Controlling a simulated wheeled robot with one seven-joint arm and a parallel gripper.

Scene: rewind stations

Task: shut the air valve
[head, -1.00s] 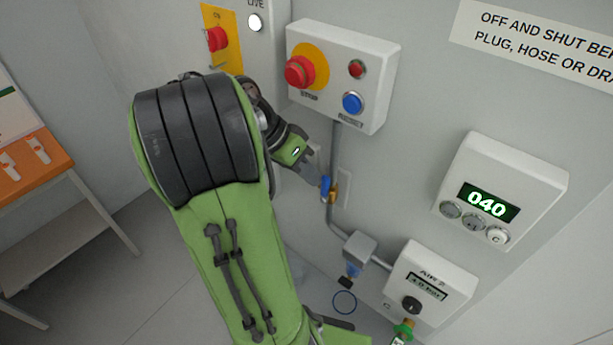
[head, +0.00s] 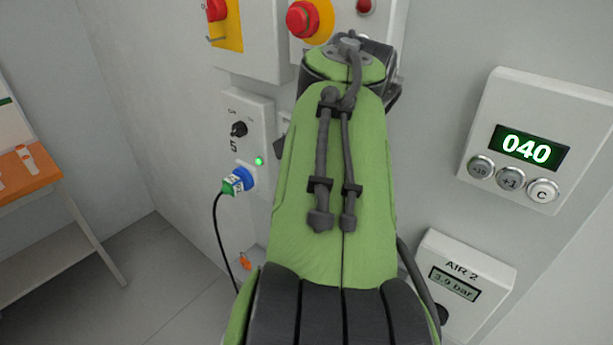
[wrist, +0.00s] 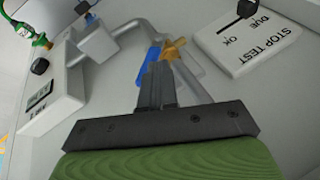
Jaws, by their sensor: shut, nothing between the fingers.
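The air valve shows in the wrist view as a brass body (wrist: 174,49) on a grey pipe, with a blue lever (wrist: 148,66) pointing down and left from it. The lever looks angled across the pipe, but its exact position is hard to tell. My gripper (wrist: 157,72) is shut and empty. Its fingertips are right at the lever and the brass body, overlapping the lever in the picture; I cannot tell whether they touch. In the head view my arm hides the valve and gripper.
The AIR 2 box (head: 462,284) reads 3.9 bar. A counter box (head: 537,143) reads 040. A red stop button (head: 303,19) is above my arm. A STOP TEST plate (wrist: 245,38) stands near the pipe.

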